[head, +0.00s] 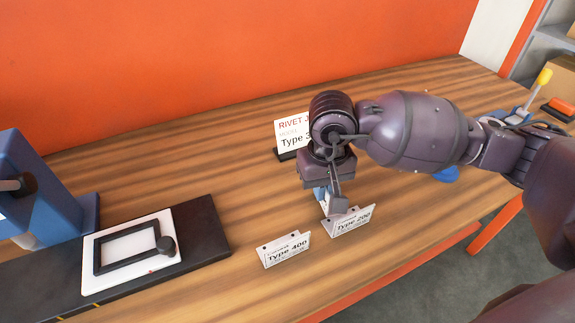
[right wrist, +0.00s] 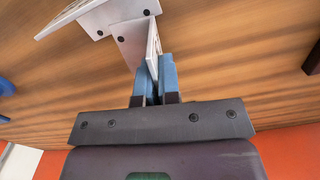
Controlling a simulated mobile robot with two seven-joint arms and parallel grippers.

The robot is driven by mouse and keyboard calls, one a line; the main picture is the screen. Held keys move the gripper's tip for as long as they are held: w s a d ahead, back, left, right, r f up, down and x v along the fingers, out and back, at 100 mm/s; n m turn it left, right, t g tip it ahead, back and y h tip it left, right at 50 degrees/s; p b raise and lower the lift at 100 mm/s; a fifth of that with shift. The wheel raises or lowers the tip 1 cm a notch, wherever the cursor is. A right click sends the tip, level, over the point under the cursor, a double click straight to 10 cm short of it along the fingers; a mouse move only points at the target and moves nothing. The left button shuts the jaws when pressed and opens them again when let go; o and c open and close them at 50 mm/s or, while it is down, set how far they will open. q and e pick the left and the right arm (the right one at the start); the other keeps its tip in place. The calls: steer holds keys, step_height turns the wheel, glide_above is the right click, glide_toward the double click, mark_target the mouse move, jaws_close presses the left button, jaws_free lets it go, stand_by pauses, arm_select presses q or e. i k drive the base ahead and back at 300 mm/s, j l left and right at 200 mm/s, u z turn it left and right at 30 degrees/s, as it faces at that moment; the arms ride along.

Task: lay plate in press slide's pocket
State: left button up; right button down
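The white press slide (head: 90,279) lies on a black base, with a black rectangular frame around its empty pocket (head: 132,247) and a black knob at one corner. Bent light plates with small dark holes stand nearer the front edge: one reads Type 400 (head: 285,251), another Type 200 (head: 352,222). My right gripper (head: 327,200) is just behind the Type 200 plate. In the right wrist view its blue fingers (right wrist: 155,83) are closed around a thin upright plate (right wrist: 132,42) whose lettering I cannot read. My left gripper is not in view.
A blue press (head: 40,185) stands behind the slide. A job sign (head: 292,132), partly hidden by my right arm, stands behind the plates. A blue round thing (head: 447,175) and a device with a yellow-knobbed lever (head: 543,78) are to the right. Table between slide and sign is clear.

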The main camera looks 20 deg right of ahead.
mark_target(128, 247)
steer(key=k+j+u, duration=0.1)
steer(key=j, duration=0.25)
steer(key=k+j, duration=0.1)
steer(key=j, duration=0.2)
steer(key=k+j+u, duration=0.15)
steer(key=j, duration=0.2)
steer(key=k+j, duration=0.1)
steer(key=j, duration=0.35)
steer(key=k+j+z, duration=0.15)
steer(key=j, duration=0.65)
steer(key=k+j+z, duration=0.1)
steer(key=j, duration=0.35)
steer(key=k, duration=0.1)
